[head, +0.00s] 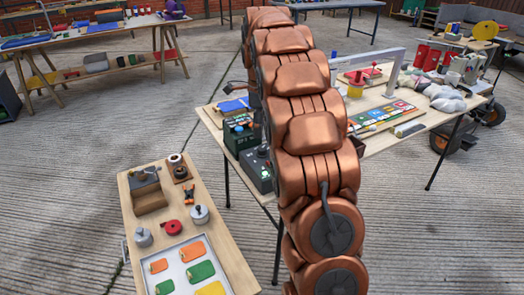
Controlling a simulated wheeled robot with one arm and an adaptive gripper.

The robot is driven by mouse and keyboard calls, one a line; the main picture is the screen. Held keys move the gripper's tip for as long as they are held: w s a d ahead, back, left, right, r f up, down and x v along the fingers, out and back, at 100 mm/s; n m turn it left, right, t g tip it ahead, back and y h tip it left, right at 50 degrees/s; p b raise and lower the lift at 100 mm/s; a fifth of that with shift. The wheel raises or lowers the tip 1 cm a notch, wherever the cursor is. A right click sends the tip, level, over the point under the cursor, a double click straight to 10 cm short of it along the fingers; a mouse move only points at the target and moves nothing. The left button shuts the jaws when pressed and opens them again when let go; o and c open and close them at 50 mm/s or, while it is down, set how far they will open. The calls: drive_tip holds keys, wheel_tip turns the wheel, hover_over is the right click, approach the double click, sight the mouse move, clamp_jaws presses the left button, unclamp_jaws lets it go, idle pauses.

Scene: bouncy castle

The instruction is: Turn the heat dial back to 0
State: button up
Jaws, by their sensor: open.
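Two dark control boxes stand on the left end of the wooden table, just left of my copper-coloured arm. The rear box (238,134) has a green face with small marks. The front box (257,172) is dark grey with a dark knob or lever on top and small light details. I cannot make out which part is the heat dial, or any scale or setting; these parts are too small. My arm rises through the middle of the picture and covers part of the table and the boxes' right side. My gripper does not show.
The wooden table (440,120) also holds a grey frame, coloured cards, red cylinders and grey sacks. A low bench (222,240) at front left carries a tray, pots and red parts. Another table (95,33) stands back left. Concrete floor (60,190) is clear at left.

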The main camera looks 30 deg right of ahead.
sight(262, 148)
drive_tip(key=shift+w+d+f+m, duration=0.45)
drive_tip(key=shift+d+f+m, duration=0.05)
drive_tip(key=shift+d, duration=0.2)
drive_tip(key=shift+f, duration=3.8)
clamp_jaws()
